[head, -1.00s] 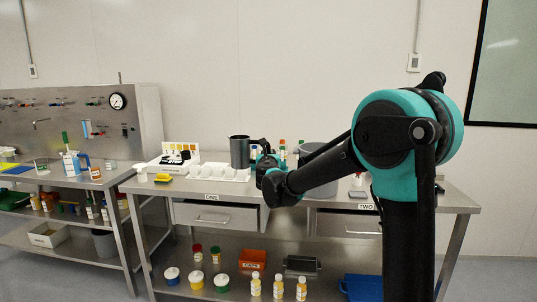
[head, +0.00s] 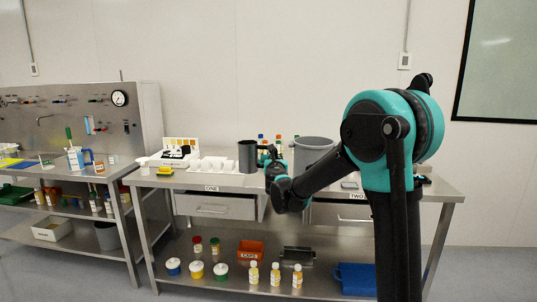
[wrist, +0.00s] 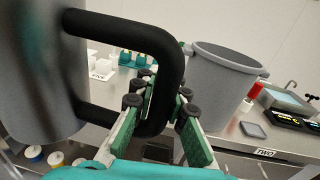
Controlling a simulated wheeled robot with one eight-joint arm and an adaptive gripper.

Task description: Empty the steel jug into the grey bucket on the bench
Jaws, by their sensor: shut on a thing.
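The steel jug (head: 247,157) is a dark grey cylinder in the head view, upright beside my gripper (head: 272,163). In the wrist view the jug (wrist: 35,75) fills the left side, and its black handle (wrist: 165,60) lies between the green-padded fingers of my gripper (wrist: 158,122). My gripper is shut on that handle. The grey bucket (head: 313,150) stands on the bench, to the right of the jug and partly behind my arm. In the wrist view the bucket (wrist: 220,90) is beyond the handle, to the right. The inside of the jug is hidden.
The steel bench (head: 190,183) carries a white rack (head: 215,165) left of the jug and several coloured bottles (head: 277,142) behind my gripper. The lower shelf holds jars and bottles.

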